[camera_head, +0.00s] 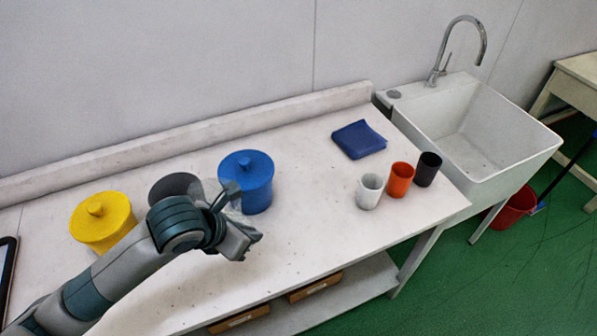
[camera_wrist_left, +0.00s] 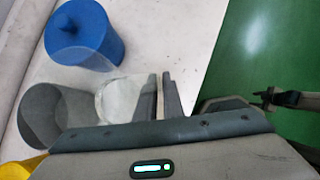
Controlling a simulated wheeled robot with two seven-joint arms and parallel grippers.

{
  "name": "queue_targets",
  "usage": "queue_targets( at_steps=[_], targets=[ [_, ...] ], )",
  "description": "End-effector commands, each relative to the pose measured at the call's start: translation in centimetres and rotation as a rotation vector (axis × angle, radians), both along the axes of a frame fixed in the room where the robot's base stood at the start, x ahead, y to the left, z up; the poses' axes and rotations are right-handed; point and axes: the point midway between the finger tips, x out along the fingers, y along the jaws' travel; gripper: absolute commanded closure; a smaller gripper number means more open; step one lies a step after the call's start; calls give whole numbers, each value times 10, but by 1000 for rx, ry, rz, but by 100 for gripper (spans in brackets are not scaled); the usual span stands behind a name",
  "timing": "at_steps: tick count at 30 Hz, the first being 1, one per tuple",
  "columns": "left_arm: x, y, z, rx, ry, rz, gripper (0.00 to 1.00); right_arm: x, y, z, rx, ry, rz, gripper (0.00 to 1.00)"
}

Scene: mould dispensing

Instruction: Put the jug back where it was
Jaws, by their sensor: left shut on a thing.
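A clear, see-through jug (camera_wrist_left: 122,98) shows in the left wrist view, just left of my left gripper's fingers (camera_wrist_left: 162,92). My left gripper (camera_head: 240,216) is shut on the jug, over the table in front of the blue lidded pot. In the head view the jug is faint and mostly lost behind the gripper and against the pot. Whether its base touches the table, I cannot tell. A grey round vessel (camera_head: 175,186) stands behind my left wrist, and also shows in the left wrist view (camera_wrist_left: 45,112).
The blue pot (camera_head: 246,180) is close behind the gripper; a yellow pot (camera_head: 101,222) stands left. White, orange and dark cups (camera_head: 369,191) (camera_head: 400,180) (camera_head: 428,168) and a blue cloth (camera_head: 358,139) are to the right. The table's middle is clear. A sink (camera_head: 520,146) adjoins it.

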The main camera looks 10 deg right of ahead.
Motion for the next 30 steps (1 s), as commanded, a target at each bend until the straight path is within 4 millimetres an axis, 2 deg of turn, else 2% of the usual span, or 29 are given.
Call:
queue_targets(
  at_steps=[3, 13, 23, 30],
  targets=[
    [0, 12, -13, 3, 2, -111, 100, 0, 0, -7, 0, -1, 0, 56],
    [-4, 39, -35, 0, 2, -487, 100, -3, 0, -21, 1, 2, 0, 56],
    [-8, 68, -47, 0, 0, -883, 100, -3, 0, -36, 1, 2, 0, 56],
    [-13, 90, -48, 1, -1, -1226, 100, -3, 0, -50, 0, 3, 0, 56]
  ],
)
